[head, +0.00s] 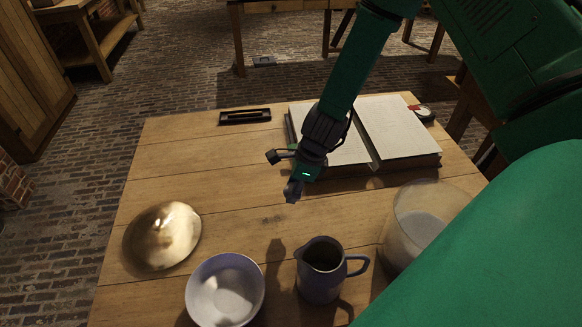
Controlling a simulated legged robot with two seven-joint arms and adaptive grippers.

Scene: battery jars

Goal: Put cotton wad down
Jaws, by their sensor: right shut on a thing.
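My right gripper (283,176) hangs over the middle of the table, just left of the open book. Its two dark fingers show spread around a small gap. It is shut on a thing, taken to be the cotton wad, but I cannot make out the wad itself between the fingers. The wooden table (190,165) lies below, apart from the fingertips as far as I can tell. My left gripper is not in view.
An open book (400,128) lies at the back right, a dark pen tray (245,116) at the back. In front stand a brass dish (165,235), a pale bowl (225,290), a jug (320,272) and a glass jar (408,232). The left-middle tabletop is clear.

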